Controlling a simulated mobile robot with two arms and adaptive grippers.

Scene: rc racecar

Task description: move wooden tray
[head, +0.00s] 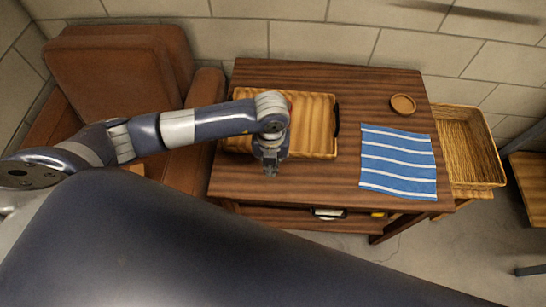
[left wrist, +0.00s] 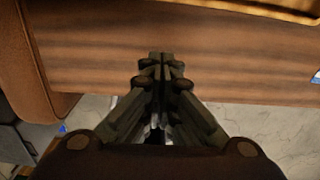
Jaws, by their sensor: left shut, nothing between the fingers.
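The wooden tray (head: 312,125) is light striped wood with a dark handle at its right end. It lies flat on the dark wooden table (head: 345,85), left of the middle. My left arm crosses over its left part and hides some of it. My left gripper (head: 270,168) is shut and empty, pointing down near the table's front edge, just in front of the tray. In the left wrist view the shut fingers (left wrist: 161,60) are over the table's front strip, and the tray's edge (left wrist: 250,10) shows at the top. My right gripper is not in view.
A blue and white striped cloth (head: 398,160) lies right of the tray, with a round wooden coaster (head: 403,104) behind it. A wicker basket (head: 465,150) stands right of the table. A brown leather armchair (head: 125,70) stands close on the left. A lower shelf holds small items.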

